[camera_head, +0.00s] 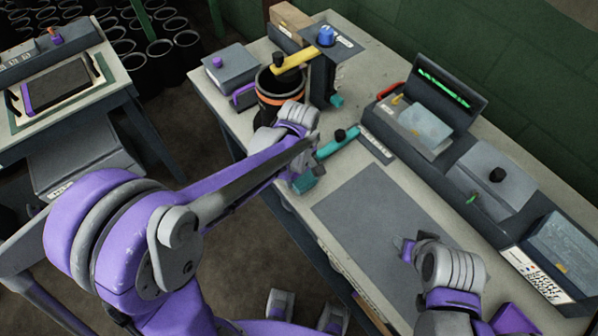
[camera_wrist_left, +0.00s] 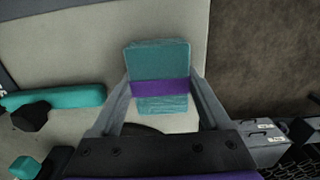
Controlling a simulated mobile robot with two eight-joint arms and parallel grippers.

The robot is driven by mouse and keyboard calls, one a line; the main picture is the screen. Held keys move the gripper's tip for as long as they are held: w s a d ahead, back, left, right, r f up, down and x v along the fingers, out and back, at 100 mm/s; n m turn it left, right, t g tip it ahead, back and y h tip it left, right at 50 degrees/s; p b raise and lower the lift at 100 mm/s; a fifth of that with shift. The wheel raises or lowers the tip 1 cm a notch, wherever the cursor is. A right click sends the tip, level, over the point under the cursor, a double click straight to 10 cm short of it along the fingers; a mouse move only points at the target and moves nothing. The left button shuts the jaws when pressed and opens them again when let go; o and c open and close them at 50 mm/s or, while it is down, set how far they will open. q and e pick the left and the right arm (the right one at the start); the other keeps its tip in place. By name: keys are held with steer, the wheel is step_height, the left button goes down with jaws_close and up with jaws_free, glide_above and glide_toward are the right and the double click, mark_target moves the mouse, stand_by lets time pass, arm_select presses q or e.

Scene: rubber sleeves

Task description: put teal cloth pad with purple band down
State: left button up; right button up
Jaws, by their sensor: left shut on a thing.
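The teal cloth pad with a purple band (camera_wrist_left: 159,70) is between the fingers of my left gripper (camera_wrist_left: 160,103) in the left wrist view. The gripper is shut on it, with a finger on each side near the band. In the head view the pad (camera_head: 308,181) shows as a small teal patch below my left gripper (camera_head: 300,165), at the table's near edge. I cannot tell whether the pad touches the table. My right gripper (camera_head: 408,250) is over the right part of the grey mat, and its finger gap is not clear.
The grey mat (camera_head: 365,210) is mostly bare. A teal-handled tool (camera_head: 337,146) lies just right of my left gripper. A black canister with an orange ring (camera_head: 279,97) stands behind it. Dark trays and an open case (camera_head: 445,92) line the back of the table (camera_head: 375,52).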

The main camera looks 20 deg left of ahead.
mark_target(299, 173)
arm_select(q)
steer(key=shift+f, duration=0.1)
arm_select(e)
steer(key=shift+f, duration=0.1)
arm_select(q)
steer(key=o, duration=1.2)
steer(key=shift+c, duration=0.2)
steer(key=shift+r, duration=0.25)
arm_select(e)
steer(key=shift+r, duration=0.2)
arm_select(q)
step_height(299, 173, up, 11)
steer(key=p, duration=0.1)
steer(key=s+a+f+m+t, duration=0.1)
steer(key=s+a+m+t, duration=0.1)
steer(key=s+m, duration=0.3)
steer(key=s+a+f+m+t, duration=0.2)
steer(key=s+a+m+t, duration=0.1)
steer(key=s, duration=0.6)
steer(key=shift+a+f+m, duration=0.25)
steer(key=shift+a+m, duration=0.6)
steer(key=shift+m, duration=0.35)
arm_select(e)
steer(key=shift+w+r, duration=0.25)
steer(key=shift+r, duration=0.4)
